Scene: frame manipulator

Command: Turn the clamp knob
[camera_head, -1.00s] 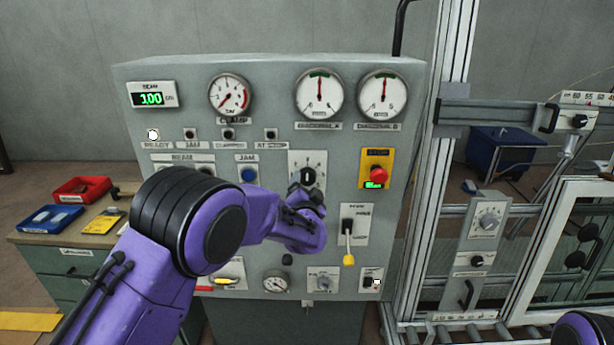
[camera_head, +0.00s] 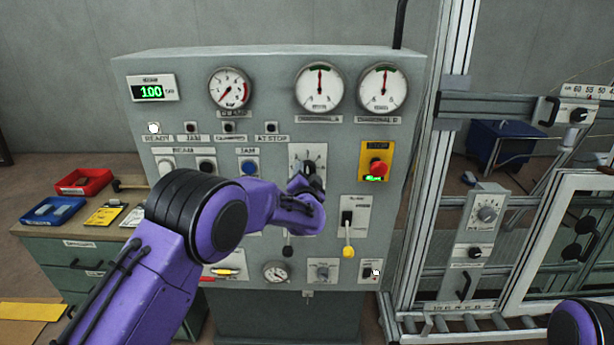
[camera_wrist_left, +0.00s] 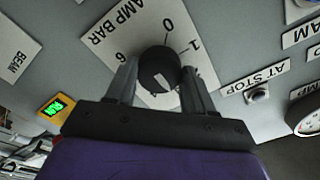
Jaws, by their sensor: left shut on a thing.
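The clamp knob is a round black knob (camera_wrist_left: 160,72) with a pale pointer mark, on a white scale plate (camera_wrist_left: 115,27) whose visible lettering reads "AMP BAR". In the left wrist view the numbers 0, 1 and 6 show around it. My left gripper (camera_wrist_left: 158,88) is shut on the knob, one finger on each side. In the head view the left gripper (camera_head: 308,182) reaches the plate (camera_head: 309,152) from below and largely hides the knob. My right gripper is not in view.
A metal frame (camera_head: 440,150) stands to the right. Red (camera_head: 84,182) and blue trays sit left.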

